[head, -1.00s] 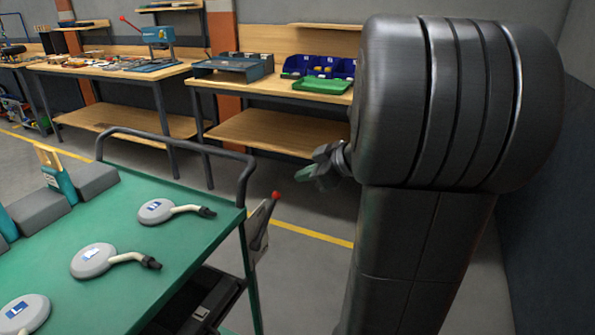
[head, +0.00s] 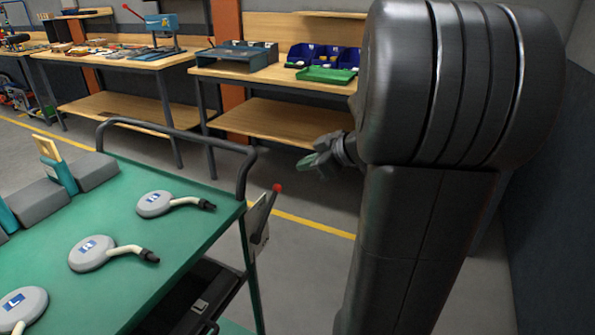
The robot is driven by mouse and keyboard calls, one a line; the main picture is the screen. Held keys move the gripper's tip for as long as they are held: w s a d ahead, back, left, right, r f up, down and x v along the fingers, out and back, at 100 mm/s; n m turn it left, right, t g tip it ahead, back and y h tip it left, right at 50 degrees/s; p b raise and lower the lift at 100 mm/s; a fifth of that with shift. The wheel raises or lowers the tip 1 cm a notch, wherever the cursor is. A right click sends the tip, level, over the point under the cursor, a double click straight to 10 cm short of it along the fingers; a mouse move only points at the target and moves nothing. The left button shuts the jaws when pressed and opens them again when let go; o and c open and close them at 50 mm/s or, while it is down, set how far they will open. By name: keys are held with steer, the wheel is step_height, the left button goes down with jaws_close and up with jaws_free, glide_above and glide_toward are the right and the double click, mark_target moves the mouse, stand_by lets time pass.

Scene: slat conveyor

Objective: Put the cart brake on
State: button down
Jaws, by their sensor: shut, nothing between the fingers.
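The cart (head: 168,241) has a green top and a dark tubular handle (head: 243,172) at its far right end. The brake lever (head: 266,215), with a red knob (head: 277,188), stands on a grey plate at the cart's right side. The lever leans up and slightly right. My gripper (head: 308,166) is in the air beyond and to the right of the red knob, apart from it. It is small and partly hidden by my own arm, and its fingers look shut and empty.
Several grey discs with bent pipes, such as the nearest to the handle (head: 154,204), lie on the cart top. Grey blocks (head: 97,171) line its left side. A workbench (head: 280,78) with blue bins and a green tray (head: 327,75) stands behind. Floor between cart and bench is clear.

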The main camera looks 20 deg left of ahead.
glide_above(279, 185)
steer(key=s+d, duration=0.2)
step_height(279, 185, down, 5)
steer(key=f, duration=0.2)
steer(key=w+f+p, duration=0.1)
steer(key=f, duration=0.1)
steer(key=shift+w+f+m+g+b, duration=0.35)
steer(key=shift+f+b, duration=0.2)
steer(key=shift+b, duration=0.2)
steer(key=w+f+m+g+y+b, duration=0.1)
steer(key=w+f+m+g+b, duration=0.2)
steer(key=f+m+g+b, duration=0.3)
steer(key=shift+d+f+g+y+b, duration=0.15)
steer(key=shift+f+g+y+b, duration=0.55)
steer(key=shift+f+b, duration=3.7)
step_height(279, 185, down, 4)
steer(key=p, duration=0.3)
steer(key=shift+r+m+g+h, duration=0.15)
steer(key=shift+m+g+h, duration=0.1)
steer(key=shift+h, duration=0.05)
